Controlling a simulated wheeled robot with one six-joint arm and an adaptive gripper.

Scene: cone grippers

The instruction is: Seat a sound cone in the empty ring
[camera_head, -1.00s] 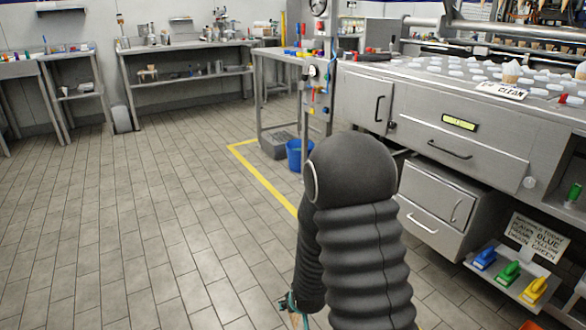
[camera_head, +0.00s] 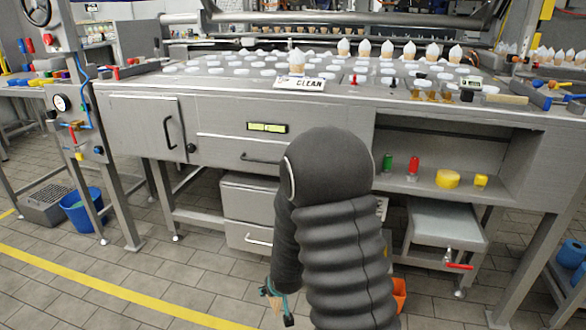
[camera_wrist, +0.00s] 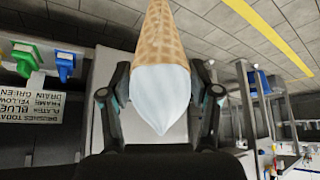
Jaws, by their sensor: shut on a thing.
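In the wrist view my gripper (camera_wrist: 160,95) is shut on a cone (camera_wrist: 163,40), a tan waffle cone with a pointed white top. Its far end runs out of the frame, and no damage shows on the visible part. In the head view my gripper (camera_head: 277,308) hangs low beside my dark arm, and the held cone is mostly hidden there. Several white-topped cones (camera_head: 388,50) stand on the machine's top, one of them behind the CLEAN sign (camera_head: 300,84). Many white round places (camera_head: 214,71) cover the plate. I cannot tell which one is the empty ring.
The machine front (camera_head: 240,128) stands before me with handles and an open shelf (camera_head: 430,180). A stool-like stand (camera_head: 448,225) and an orange object (camera_head: 399,294) are low at the right. A blue bucket (camera_head: 82,213) is at left. Floor is clear at lower left.

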